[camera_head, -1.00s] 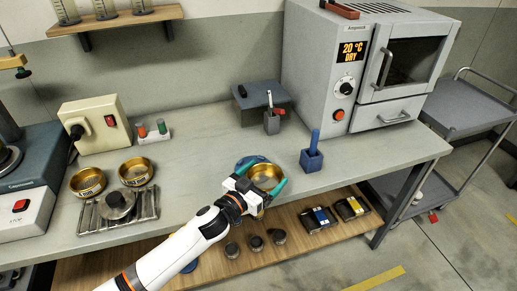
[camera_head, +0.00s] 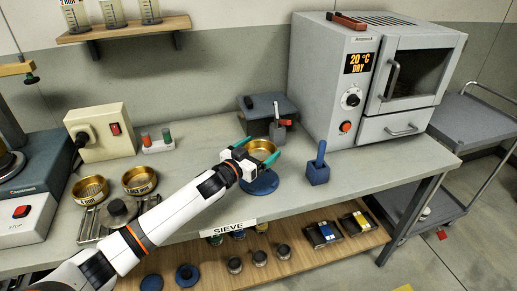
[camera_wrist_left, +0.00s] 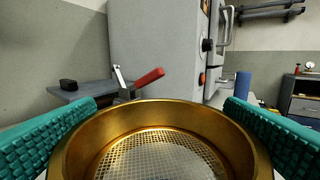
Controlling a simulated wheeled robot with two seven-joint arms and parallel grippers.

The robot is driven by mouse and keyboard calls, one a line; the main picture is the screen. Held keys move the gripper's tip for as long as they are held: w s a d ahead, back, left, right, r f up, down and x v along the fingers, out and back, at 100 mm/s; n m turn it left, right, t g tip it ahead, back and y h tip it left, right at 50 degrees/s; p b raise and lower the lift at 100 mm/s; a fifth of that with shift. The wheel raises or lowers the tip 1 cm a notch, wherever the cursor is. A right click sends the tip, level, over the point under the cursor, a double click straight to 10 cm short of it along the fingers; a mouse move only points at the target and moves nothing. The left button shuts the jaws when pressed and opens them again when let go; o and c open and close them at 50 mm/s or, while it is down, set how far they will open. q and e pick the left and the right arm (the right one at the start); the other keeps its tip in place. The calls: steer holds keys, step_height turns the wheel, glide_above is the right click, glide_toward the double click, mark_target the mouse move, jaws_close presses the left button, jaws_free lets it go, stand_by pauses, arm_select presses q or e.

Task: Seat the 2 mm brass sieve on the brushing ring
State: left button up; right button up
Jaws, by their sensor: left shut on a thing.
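My left gripper (camera_head: 257,165) comes in from the left with its teal fingers on either side of a brass sieve (camera_head: 262,150) and is shut on it. In the left wrist view the sieve's rim and mesh (camera_wrist_left: 160,155) fill the lower middle, with a teal finger at each side. The sieve looks level and empty. A round blue ring (camera_head: 264,186) lies on the bench below and slightly in front of the sieve in the head view; it is partly hidden by the gripper. The sieve appears raised above it. My right gripper is not in view.
A blue block with an upright handle (camera_head: 317,173) stands right of the ring. A grey holder with a red-handled tool (camera_head: 279,130) stands behind the sieve. Two other brass sieves (camera_head: 139,180) sit at the left. The oven (camera_head: 350,100) stands at the back right.

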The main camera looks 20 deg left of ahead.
arm_select(q)
steer(key=shift+f+b, duration=1.9)
steer(key=shift+f, duration=0.9)
steer(key=shift+p, duration=0.45)
steer(key=shift+f+b, duration=0.75)
steer(key=shift+f, duration=0.3)
steer(key=o, duration=0.7)
steer(key=shift+o, duration=0.2)
steer(key=shift+s, duration=0.1)
